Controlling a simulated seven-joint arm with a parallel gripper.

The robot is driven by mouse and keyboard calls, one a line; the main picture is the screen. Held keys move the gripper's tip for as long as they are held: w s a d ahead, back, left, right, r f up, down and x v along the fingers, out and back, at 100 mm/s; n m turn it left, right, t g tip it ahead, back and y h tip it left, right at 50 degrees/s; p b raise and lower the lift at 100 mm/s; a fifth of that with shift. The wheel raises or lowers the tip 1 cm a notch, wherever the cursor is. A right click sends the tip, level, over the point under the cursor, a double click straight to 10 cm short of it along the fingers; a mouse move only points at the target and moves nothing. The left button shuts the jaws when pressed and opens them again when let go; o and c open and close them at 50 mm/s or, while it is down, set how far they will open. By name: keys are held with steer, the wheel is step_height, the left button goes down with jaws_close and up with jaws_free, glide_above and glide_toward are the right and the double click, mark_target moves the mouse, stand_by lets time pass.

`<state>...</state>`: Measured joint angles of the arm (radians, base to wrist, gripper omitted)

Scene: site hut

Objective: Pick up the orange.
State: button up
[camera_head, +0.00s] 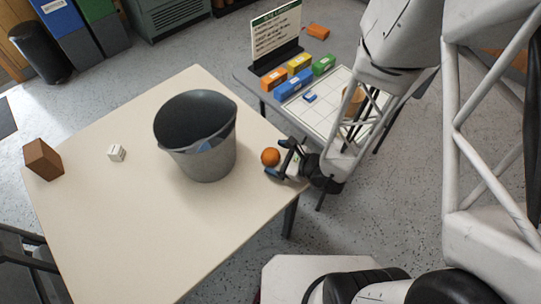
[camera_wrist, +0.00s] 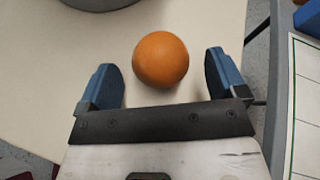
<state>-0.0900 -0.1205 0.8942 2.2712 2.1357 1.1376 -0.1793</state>
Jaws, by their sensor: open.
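The orange (camera_head: 270,157) is a small round fruit on the cream table, near its right edge and just right of a grey bucket. In the wrist view the orange (camera_wrist: 160,60) lies ahead of my gripper (camera_wrist: 165,82), between the lines of its two blue fingers and slightly beyond their tips. My gripper (camera_head: 281,161) comes in from the right in the head view, low by the table edge. Its fingers are apart with nothing held. I cannot tell whether a finger touches the orange.
The grey bucket (camera_head: 207,165) stands close left of the orange. A brown block (camera_head: 43,160) and a small white block (camera_head: 117,153) lie farther left on the cream table (camera_head: 120,230). A second table (camera_head: 330,118) with coloured boxes and a sign (camera_head: 276,35) stands behind.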

mark_target(276, 156)
steer(key=shift+w+a+f, duration=0.25)
steer(key=shift+a, duration=0.2)
steer(key=shift+c, duration=0.2)
steer(key=c, duration=1.1)
steer(key=shift+o, duration=0.2)
steer(key=shift+r, duration=0.25)
steer(key=shift+r, duration=0.8)
steer(key=shift+s+r, duration=0.1)
steer(key=shift+r, duration=0.75)
steer(key=s+d, duration=0.3)
steer(key=s, duration=0.4)
steer(key=s+d+r, duration=0.1)
steer(key=s+d, duration=0.2)
steer(key=s, duration=0.4)
steer(key=shift+s+r, duration=0.15)
steer(key=shift+s, duration=0.1)
